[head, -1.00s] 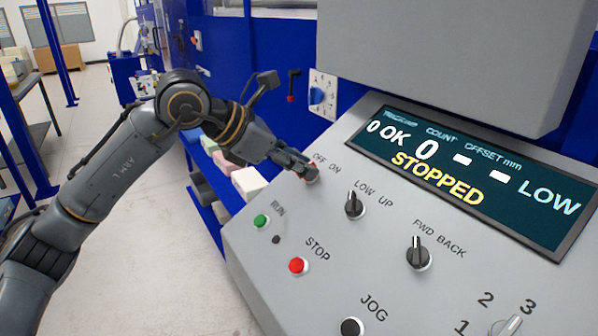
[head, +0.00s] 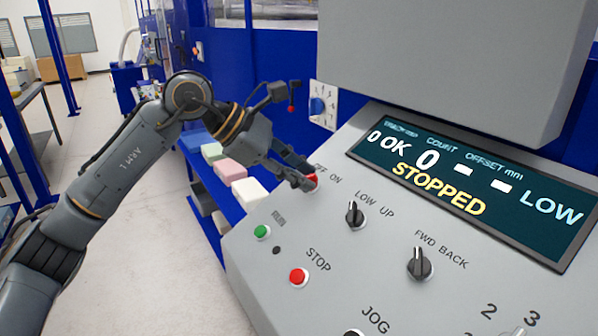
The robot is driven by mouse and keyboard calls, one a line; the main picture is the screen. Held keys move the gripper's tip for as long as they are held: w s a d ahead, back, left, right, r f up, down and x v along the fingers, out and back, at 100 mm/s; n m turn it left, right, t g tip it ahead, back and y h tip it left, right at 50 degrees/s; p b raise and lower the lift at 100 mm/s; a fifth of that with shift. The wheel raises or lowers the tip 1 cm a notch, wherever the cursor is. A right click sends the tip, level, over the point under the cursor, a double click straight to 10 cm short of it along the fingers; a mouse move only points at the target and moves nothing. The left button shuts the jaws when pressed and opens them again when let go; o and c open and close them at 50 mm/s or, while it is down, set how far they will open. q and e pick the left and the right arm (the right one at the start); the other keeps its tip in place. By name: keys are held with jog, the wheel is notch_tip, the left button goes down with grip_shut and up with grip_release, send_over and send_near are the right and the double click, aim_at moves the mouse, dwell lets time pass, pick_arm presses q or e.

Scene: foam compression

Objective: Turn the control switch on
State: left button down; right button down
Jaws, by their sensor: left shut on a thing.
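The control switch (head: 313,182) is a small red knob under the OFF ON label, at the upper left of the grey sloped panel (head: 330,240). My left gripper (head: 308,177) comes in from the left and is shut on the switch. Its fingers hide part of the knob, so I cannot tell which way it points. The display (head: 470,180) reads STOPPED, with OK, 0 and LOW beside it. My right gripper is not in view.
Close by on the panel are the LOW UP knob (head: 355,215), the FWD BACK knob (head: 420,264), the green RUN button (head: 262,232) and the red STOP button (head: 298,277). Coloured foam blocks (head: 230,170) sit on a blue-framed shelf left of the panel.

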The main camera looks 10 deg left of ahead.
pick_arm(q)
jog(key=c, duration=1.4)
grip_release()
jog(key=shift+d, duration=0.1)
jog(key=shift+c, duration=0.2)
jog(key=v, duration=1.2)
jog(key=shift+w, duration=0.15)
